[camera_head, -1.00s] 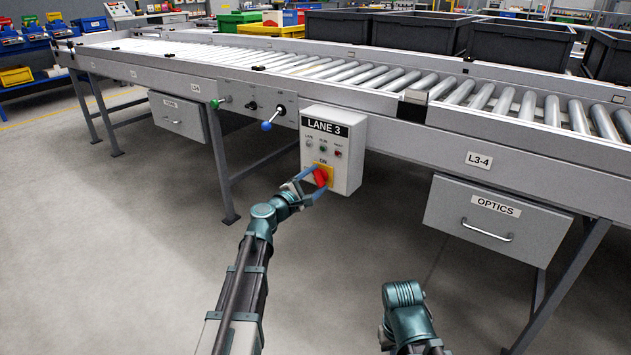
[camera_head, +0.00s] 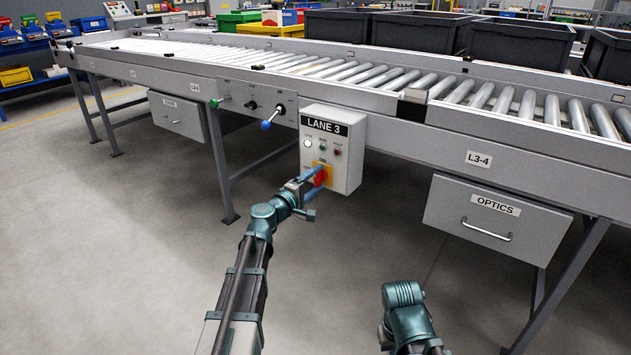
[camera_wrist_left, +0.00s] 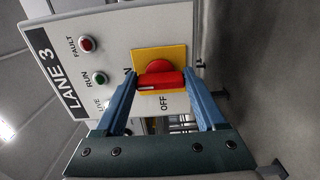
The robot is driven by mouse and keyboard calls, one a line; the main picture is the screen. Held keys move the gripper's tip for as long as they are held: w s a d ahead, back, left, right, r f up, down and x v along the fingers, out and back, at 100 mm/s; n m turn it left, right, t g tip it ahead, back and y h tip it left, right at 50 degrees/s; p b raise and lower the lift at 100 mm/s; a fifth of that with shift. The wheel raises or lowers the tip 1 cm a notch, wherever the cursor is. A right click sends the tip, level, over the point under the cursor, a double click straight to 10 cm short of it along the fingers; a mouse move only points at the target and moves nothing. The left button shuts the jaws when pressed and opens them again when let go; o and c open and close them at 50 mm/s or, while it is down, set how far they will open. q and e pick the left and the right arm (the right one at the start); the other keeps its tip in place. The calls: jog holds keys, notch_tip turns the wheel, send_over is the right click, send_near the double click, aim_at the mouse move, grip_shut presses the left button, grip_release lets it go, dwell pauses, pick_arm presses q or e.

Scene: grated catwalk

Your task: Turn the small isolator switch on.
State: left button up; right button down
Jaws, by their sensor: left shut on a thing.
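The isolator switch is a red rotary handle (camera_head: 321,178) on a yellow plate (camera_head: 331,171), low on the front of the grey LANE 3 box (camera_head: 345,140). My left gripper (camera_head: 314,182) is at the handle, its blue fingers on either side of it. In the left wrist view the red handle (camera_wrist_left: 160,82) sits between the fingertips (camera_wrist_left: 162,88). Its white-marked end points toward the ON label, which a finger partly hides; OFF is readable to the side. The LIVE lamp (camera_head: 308,143) glows white. My right gripper is out of view; only part of that arm shows.
The box hangs on the side of a roller conveyor (camera_head: 380,75). To its left are a blue-knobbed lever (camera_head: 267,125) and a green knob (camera_head: 214,103). An OPTICS drawer (camera_head: 495,218) is at the right. The floor in front is clear.

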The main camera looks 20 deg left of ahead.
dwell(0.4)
pick_arm(q)
jog(key=o, duration=1.3)
jog(key=shift+s, duration=0.1)
jog(key=v, duration=1.3)
jog(key=shift+s+a, duration=0.1)
jog(key=shift+s, duration=0.25)
